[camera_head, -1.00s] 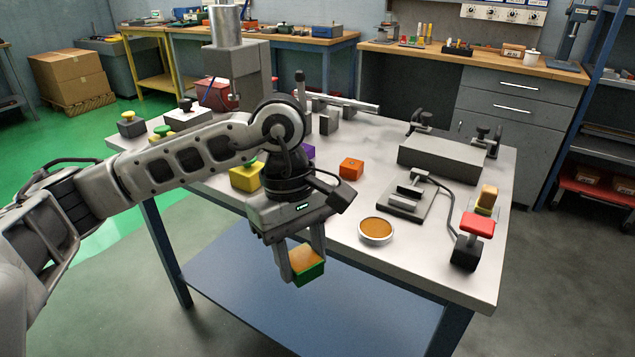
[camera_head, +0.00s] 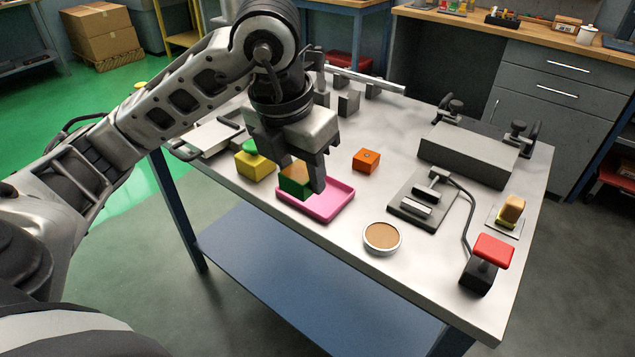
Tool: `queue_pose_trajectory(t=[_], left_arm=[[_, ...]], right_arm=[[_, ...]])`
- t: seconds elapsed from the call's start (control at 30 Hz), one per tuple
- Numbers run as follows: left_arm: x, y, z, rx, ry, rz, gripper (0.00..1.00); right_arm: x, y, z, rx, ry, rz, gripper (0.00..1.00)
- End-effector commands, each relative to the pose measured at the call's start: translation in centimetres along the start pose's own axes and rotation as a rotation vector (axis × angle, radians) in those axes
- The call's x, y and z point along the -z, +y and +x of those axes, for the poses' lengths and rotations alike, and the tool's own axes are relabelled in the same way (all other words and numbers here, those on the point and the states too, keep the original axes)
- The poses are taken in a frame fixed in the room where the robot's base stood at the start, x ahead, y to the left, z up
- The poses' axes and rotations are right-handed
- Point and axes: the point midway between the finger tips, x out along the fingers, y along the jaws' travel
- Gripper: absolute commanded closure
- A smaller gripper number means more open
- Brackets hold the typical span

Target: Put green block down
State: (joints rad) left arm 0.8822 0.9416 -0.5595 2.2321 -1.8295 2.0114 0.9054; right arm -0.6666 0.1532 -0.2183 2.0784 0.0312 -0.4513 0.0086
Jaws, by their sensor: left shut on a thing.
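The green block (camera_head: 295,187), with a brownish top, is between the fingers of my left gripper (camera_head: 302,180). My left gripper is shut on it and partly covers it. The block shows in front of the pink tray (camera_head: 335,207) near the table's front edge. I cannot tell whether it touches the tray floor or hangs just above it. My right gripper is not in view.
A yellow block with a green top (camera_head: 254,167) stands left of the tray. An orange block (camera_head: 365,160) is behind it to the right. A round tin (camera_head: 382,238) stands to the right, near the front edge. A black clamp fixture (camera_head: 424,203) is farther right.

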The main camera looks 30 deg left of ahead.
Motion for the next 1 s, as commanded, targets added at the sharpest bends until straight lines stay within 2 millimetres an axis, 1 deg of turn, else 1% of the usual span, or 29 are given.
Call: queue_pose_trajectory(t=[0.03, 0.1, 0.27, 0.33, 0.43, 0.5, 0.57, 0.8, 1.0], left_arm=[[-0.9, 0.5, 0.9, 0.004, 0.006, -0.005, 0.85], [-2.2, 1.4, 2.0, 0.002, 0.008, -0.004, 0.85], [-5.4, 3.3, 4.2, 0.003, 0.006, -0.003, 0.85], [-6.0, 3.9, 6.0, 0.002, 0.008, -0.001, 0.85], [-7.0, 4.6, 8.0, 0.003, 0.007, 0.002, 0.85], [-7.4, 5.0, 9.0, 0.001, 0.005, 0.002, 0.85], [-7.8, 5.2, 9.7, 0.002, 0.003, 0.002, 0.85], [-8.4, 5.8, 11.2, 0.001, 0.004, 0.004, 0.85], [-7.8, 5.7, 13.8, 0.002, 0.004, 0.005, 0.85]], right_arm=[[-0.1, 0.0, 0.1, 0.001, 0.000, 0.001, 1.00], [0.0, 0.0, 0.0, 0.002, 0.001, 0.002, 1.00], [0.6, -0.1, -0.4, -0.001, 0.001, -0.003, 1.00], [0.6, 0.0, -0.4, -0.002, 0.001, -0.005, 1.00], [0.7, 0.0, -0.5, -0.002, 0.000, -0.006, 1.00], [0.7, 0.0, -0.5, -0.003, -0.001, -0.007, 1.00], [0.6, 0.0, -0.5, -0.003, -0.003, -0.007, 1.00], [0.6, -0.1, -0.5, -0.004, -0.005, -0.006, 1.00], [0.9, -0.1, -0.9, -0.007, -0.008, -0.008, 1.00]])
